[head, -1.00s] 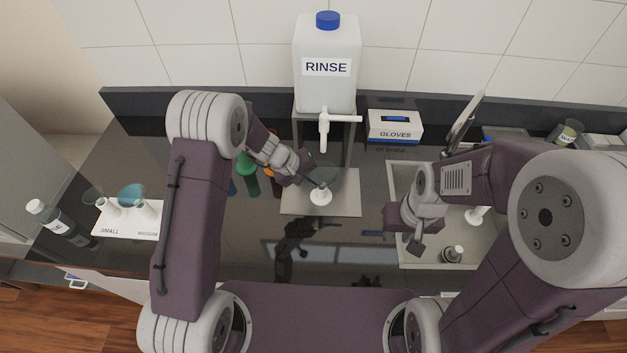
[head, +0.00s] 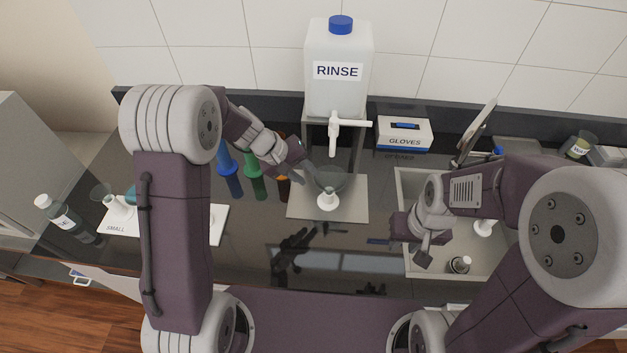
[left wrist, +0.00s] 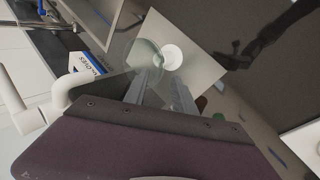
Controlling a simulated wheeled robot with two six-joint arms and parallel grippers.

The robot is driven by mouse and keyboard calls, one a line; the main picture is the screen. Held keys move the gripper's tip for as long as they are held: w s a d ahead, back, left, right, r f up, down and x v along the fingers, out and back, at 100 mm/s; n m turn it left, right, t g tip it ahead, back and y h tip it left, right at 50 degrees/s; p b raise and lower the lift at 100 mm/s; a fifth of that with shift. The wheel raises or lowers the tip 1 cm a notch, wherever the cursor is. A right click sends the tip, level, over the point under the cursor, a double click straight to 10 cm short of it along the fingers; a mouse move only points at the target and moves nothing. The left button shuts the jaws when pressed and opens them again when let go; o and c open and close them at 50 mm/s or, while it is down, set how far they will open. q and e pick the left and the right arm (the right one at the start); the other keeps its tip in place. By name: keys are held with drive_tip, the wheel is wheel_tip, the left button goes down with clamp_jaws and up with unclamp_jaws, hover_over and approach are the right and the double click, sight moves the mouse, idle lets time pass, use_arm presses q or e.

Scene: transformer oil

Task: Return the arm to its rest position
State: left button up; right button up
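My left gripper (head: 302,162) is just to the upper left of a clear glass funnel-like vessel (head: 331,180) with a round white base, standing on a grey plate (head: 300,213) below the rinse tap. In the left wrist view, the two fingers (left wrist: 167,92) are apart with nothing seen between them, and the vessel (left wrist: 150,55) is beyond the fingertips. My right gripper (head: 424,252) hangs over the left edge of a pale tray (head: 411,183); its fingers are too small to judge.
A white rinse container (head: 338,92) with a tap (head: 334,128) stands close beyond my left gripper. A glove box (head: 404,132) is to its right. A white board (head: 219,225) is partly behind my left arm.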

use_arm(q)
drive_tip(key=shift+r, duration=0.1)
idle(0.6)
drive_tip(key=s+a+f+m+y+b, duration=0.1)
drive_tip(key=s+a+m+y, duration=0.1)
drive_tip(key=s+a, duration=0.3)
drive_tip(key=s+a+f+m+g+y+b, duration=0.1)
drive_tip(key=s+a, duration=0.5)
drive_tip(key=s, duration=0.7)
drive_tip(key=f+m+y+b, duration=0.1)
drive_tip(key=y, duration=0.1)
drive_tip(key=shift+s+f+y, duration=0.15)
drive_tip(key=shift+y, duration=0.15)
drive_tip(key=shift+s, duration=0.15)
